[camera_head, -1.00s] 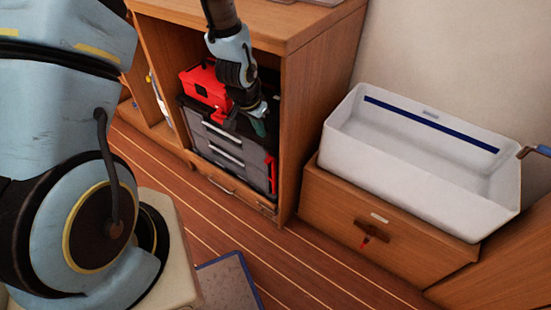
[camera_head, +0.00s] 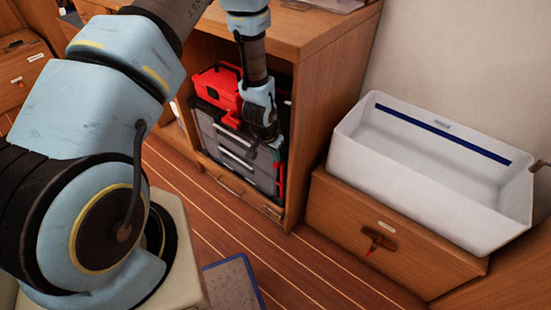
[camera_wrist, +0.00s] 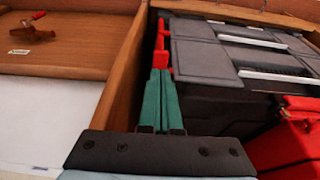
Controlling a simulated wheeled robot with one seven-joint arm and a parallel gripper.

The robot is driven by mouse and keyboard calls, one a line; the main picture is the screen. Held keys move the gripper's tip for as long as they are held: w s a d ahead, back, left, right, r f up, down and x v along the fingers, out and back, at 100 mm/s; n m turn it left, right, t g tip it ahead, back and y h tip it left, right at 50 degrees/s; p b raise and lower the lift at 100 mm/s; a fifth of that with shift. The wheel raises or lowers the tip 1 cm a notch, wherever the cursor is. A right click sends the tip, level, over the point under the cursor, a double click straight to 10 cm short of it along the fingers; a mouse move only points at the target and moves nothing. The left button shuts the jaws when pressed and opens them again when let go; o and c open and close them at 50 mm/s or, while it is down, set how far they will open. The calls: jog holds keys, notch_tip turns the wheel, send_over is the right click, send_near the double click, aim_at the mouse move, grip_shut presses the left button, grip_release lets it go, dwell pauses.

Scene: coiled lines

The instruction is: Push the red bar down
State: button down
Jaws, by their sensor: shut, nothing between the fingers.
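The red bar (camera_head: 281,177) is an upright strip at the right front edge of the grey drawer unit (camera_head: 225,141), inside the wooden cabinet. In the wrist view the red bar (camera_wrist: 162,48) shows just beyond my fingertips. My gripper (camera_head: 275,150) is in front of the unit's right side, near the bar's upper end. In the wrist view my gripper (camera_wrist: 160,74) has its green fingers together with nothing between them. The tips look very close to the bar; I cannot tell whether they touch. My wrist hides part of the unit's upper right.
A red toolbox (camera_head: 218,94) sits on top of the drawer unit. The cabinet's right side panel (camera_head: 308,150) stands close beside my gripper. A white basin (camera_head: 430,185) rests on a wooden drawer box (camera_head: 385,238) to the right. The floor in front is mostly clear, with a blue-edged mat (camera_head: 232,283).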

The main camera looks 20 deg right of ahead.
aim_at(276, 166)
jog(key=shift+f, duration=1.05)
notch_tip(276, 166, down, 3)
jog(key=shift+r+b, duration=0.1)
jog(key=shift+b, duration=1)
notch_tip(276, 166, up, 5)
jog(key=p, duration=0.3)
jog(key=shift+d, duration=0.1)
jog(key=v, duration=0.9)
jog(key=shift+a+r+b, duration=0.2)
jog(key=shift+a+b, duration=0.05)
jog(key=shift+b, duration=0.05)
jog(key=shift+s, duration=0.1)
